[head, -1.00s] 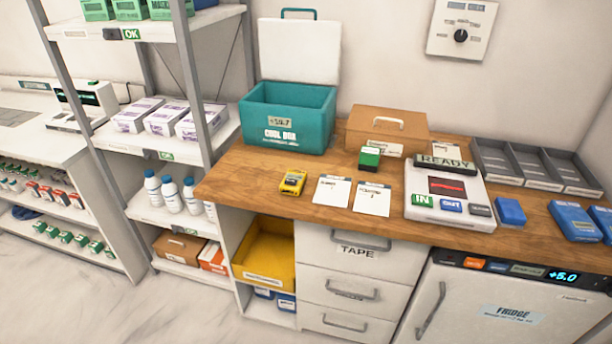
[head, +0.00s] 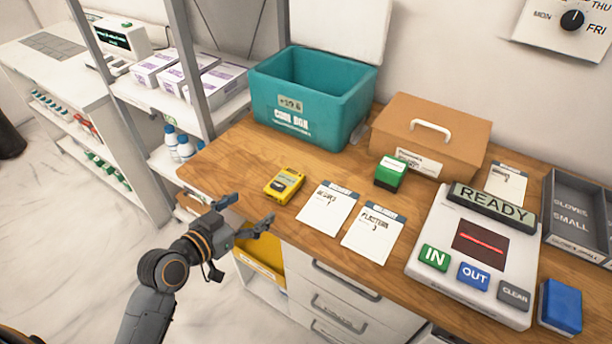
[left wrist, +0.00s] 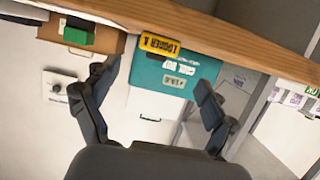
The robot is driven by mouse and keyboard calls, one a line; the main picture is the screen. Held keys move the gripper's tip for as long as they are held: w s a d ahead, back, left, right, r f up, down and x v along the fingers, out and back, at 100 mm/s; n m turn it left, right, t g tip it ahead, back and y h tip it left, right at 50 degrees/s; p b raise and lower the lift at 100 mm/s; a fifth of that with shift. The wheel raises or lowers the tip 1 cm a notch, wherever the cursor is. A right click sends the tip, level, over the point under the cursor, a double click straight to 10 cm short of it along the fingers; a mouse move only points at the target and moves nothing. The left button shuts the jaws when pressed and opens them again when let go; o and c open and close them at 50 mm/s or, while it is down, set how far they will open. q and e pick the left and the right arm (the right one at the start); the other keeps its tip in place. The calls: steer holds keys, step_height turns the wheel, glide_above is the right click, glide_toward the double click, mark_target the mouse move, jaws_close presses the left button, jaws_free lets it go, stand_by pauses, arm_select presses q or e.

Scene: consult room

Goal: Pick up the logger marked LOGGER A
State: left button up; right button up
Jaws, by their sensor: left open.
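The yellow logger (head: 284,185) lies on the wooden counter, left of two white cards. In the left wrist view its yellow edge (left wrist: 159,46) reads LOGGER A and shows upside down at the counter's edge. My left gripper (head: 252,210) is open and empty, in front of the counter's front edge, just short of the logger and apart from it. In the left wrist view its two fingers (left wrist: 157,88) are spread wide, with the logger beyond the gap between them. My right gripper is in neither current view.
The open teal cool box (head: 310,105) stands behind the logger. White cards (head: 327,209), a green-topped block (head: 391,173), a brown box (head: 428,135) and the READY scanner (head: 477,250) are to the right. A shelf post (head: 186,65) stands to the left.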

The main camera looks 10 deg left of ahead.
mark_target(274, 191)
arm_select(q)
steer(key=p+x, duration=0.1)
steer(key=x, duration=0.3)
steer(key=shift+w, duration=0.3)
steer(key=x, duration=0.2)
steer(key=shift+w+f, duration=0.2)
steer(key=shift+w+d+f, duration=0.1)
steer(key=shift+w+d, duration=0.1)
steer(key=shift+w, duration=0.05)
steer(key=shift+w+d, duration=0.1)
steer(key=shift+w, duration=0.1)
steer(key=shift+w+d+r+p, duration=0.15)
steer(key=shift+w+d+p, duration=0.15)
steer(key=shift+w+p, duration=0.2)
steer(key=shift+w+d+r+p, duration=0.15)
steer(key=shift+w+d+p, duration=0.1)
steer(key=shift+w+p, duration=0.25)
steer(key=shift+x, duration=1.15)
steer(key=shift+w+d+f, duration=0.1)
steer(key=shift+w+f, duration=0.05)
steer(key=shift+f, duration=0.15)
steer(key=shift+c, duration=0.6)
steer(key=shift+r, duration=0.1)
steer(key=c, duration=1.2)
steer(key=shift+c, duration=0.2)
arm_select(e)
steer(key=r, duration=0.2)
steer(key=a+r, duration=0.1)
steer(key=shift+s, duration=0.4)
steer(key=shift+a, duration=0.1)
